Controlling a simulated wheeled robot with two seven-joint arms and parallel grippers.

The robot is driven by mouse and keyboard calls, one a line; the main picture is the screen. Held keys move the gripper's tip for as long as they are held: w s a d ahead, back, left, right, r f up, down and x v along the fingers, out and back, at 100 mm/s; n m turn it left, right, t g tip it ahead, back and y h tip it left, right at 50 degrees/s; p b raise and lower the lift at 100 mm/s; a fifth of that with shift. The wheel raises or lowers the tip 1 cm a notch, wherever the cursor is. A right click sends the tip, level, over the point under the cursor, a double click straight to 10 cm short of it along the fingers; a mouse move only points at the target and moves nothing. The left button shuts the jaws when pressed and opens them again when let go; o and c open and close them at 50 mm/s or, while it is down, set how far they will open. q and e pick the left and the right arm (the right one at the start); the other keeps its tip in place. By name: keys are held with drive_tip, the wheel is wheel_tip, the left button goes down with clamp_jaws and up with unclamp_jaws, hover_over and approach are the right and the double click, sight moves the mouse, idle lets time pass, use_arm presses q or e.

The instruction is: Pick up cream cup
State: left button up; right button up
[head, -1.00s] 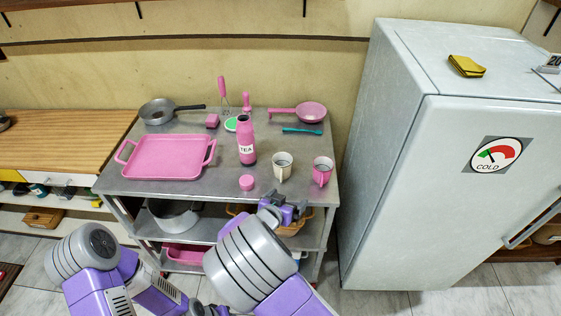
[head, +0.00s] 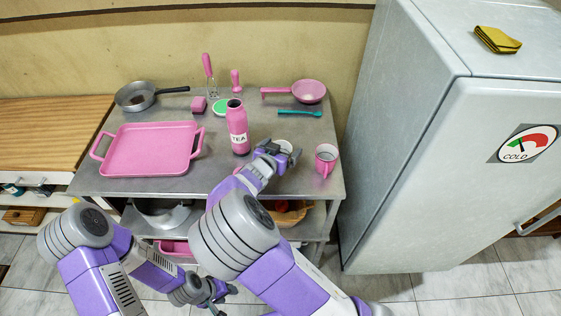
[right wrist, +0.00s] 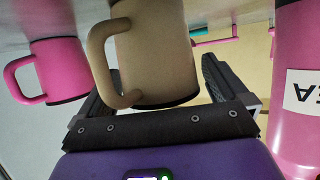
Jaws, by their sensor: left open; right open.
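The cream cup (right wrist: 155,55) shows large in the right wrist view, which looks upside down, with its handle toward the left. In the head view only a little of the cream cup (head: 284,142) shows behind my right gripper (head: 279,153). My right gripper (right wrist: 160,70) is open, with one finger on each side of the cup. The cup stands on the metal table (head: 310,185); I cannot tell whether the fingers touch it. My left gripper (head: 215,294) is open and low in front of the table, away from the cup.
A pink cup (head: 326,160) stands just right of the cream cup, and a pink tea bottle (head: 237,125) just left. A pink tray (head: 150,150) fills the table's left side. Pans and utensils line the back. A fridge (head: 420,170) stands close on the right.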

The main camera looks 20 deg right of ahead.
drive_tip(key=shift+w+d+f, duration=0.2)
drive_tip(key=shift+w+d, duration=0.15)
drive_tip(key=shift+w, duration=0.05)
drive_tip(key=c, duration=1)
drive_tip(key=shift+r, duration=0.1)
drive_tip(key=shift+c, duration=0.2)
